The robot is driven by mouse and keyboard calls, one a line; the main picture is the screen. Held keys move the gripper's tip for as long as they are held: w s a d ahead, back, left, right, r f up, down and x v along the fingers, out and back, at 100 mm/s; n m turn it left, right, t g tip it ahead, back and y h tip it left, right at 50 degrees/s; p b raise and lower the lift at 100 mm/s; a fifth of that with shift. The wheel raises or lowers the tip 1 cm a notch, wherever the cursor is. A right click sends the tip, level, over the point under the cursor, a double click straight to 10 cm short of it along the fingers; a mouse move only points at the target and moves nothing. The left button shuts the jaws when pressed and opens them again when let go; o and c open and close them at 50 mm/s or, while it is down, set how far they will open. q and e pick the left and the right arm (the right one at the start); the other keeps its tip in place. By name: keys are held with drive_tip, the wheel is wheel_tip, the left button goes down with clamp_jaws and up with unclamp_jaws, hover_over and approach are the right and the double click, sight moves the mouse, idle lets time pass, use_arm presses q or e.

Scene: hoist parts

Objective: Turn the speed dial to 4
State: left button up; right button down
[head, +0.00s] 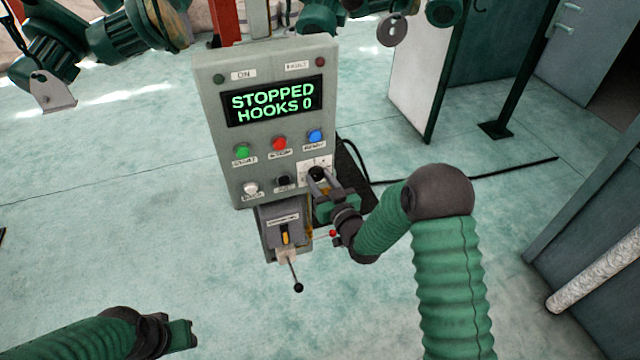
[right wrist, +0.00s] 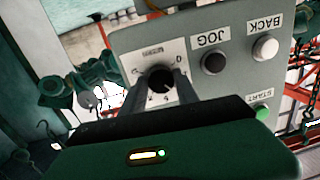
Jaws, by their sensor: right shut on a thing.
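The speed dial (right wrist: 161,79) is a black knob on a white numbered plate; in the head view the dial (head: 317,173) sits at the lower right of the grey control panel (head: 222,133). My right gripper (head: 322,183) is at the dial, and in the right wrist view its two fingers (right wrist: 160,88) are shut on the knob's sides. The knob's pointer is hard to make out, so I cannot tell its setting. The panel display (head: 275,102) reads "STOPPED HOOKS 0". My left gripper (head: 190,335) is at the lower left, away from the panel; its jaws are unclear.
Green, red and blue buttons sit above the dial; a white button (head: 251,188) and black JOG button (head: 284,182) lie left of it. A lever with a black ball (head: 298,287) hangs below. Green hoist parts (head: 130,40) hang behind. Floor at left is clear.

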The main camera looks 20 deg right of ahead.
drive_tip(key=shift+f+n, duration=0.15)
drive_tip(key=shift+n, duration=0.15)
drive_tip(key=c, duration=1.3)
unclamp_jaws()
drive_tip(key=o, duration=0.4)
drive_tip(key=s+p, duration=0.1)
drive_tip(key=s, duration=0.4)
drive_tip(key=s+d+r+p, duration=0.1)
drive_tip(key=s+p, duration=0.1)
drive_tip(key=s, duration=0.4)
drive_tip(key=s+d+p, duration=0.1)
drive_tip(key=s, duration=0.4)
drive_tip(key=shift+s+d+r+p, duration=0.1)
drive_tip(key=shift+s+r+p, duration=0.05)
drive_tip(key=shift+s+p, duration=0.15)
